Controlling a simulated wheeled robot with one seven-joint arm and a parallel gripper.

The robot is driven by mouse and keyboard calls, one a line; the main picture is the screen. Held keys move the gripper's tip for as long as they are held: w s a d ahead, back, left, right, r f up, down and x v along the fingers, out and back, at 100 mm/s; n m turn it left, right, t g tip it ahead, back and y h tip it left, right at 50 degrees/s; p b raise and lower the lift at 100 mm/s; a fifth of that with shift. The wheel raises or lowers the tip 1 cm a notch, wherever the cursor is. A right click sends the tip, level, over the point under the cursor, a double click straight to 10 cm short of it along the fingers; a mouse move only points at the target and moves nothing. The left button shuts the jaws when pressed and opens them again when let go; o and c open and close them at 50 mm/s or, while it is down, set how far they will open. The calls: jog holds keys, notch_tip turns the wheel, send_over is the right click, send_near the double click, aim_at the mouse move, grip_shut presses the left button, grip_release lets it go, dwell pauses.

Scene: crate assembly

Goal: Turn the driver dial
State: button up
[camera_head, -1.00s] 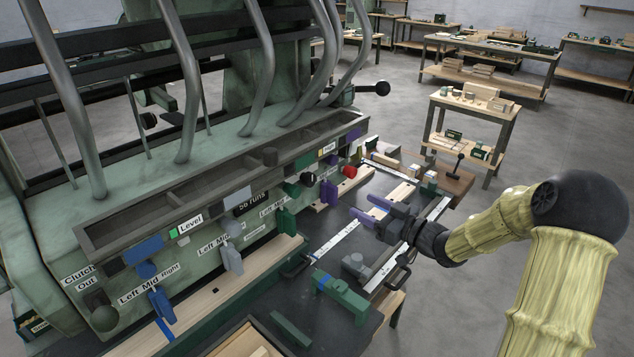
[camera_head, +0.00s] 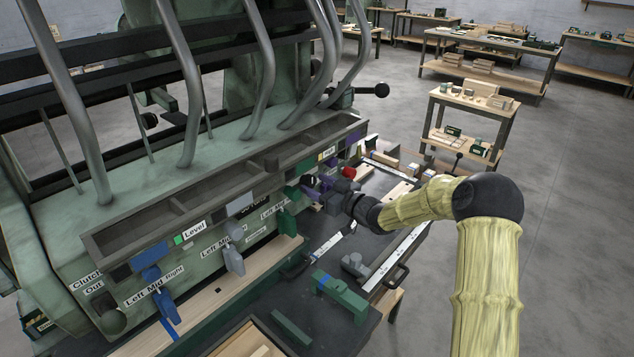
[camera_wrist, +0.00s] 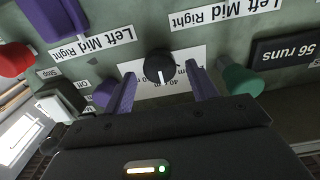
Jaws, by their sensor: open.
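A round black dial (camera_wrist: 159,67) with a white mark sits on a white label on the green machine panel, in the wrist view. I take it for the driver dial; part of the label print is hidden behind it. My gripper (camera_wrist: 160,82) is open, with one purple finger on each side of the dial and gaps between. It does not grip the dial. In the head view my gripper (camera_head: 315,187) reaches to the right part of the machine front, and the dial there is too small and covered to tell.
Beside the dial are a green knob (camera_wrist: 242,79) and a purple knob (camera_wrist: 104,93), close to the fingers. A red knob (camera_wrist: 13,58) and a black "56 runs" display (camera_wrist: 286,49) are farther out. A dark bench (camera_head: 330,312) with a green block lies below.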

jog(key=shift+w+a, duration=0.2)
jog(key=shift+a, duration=0.1)
jog(key=c, duration=1)
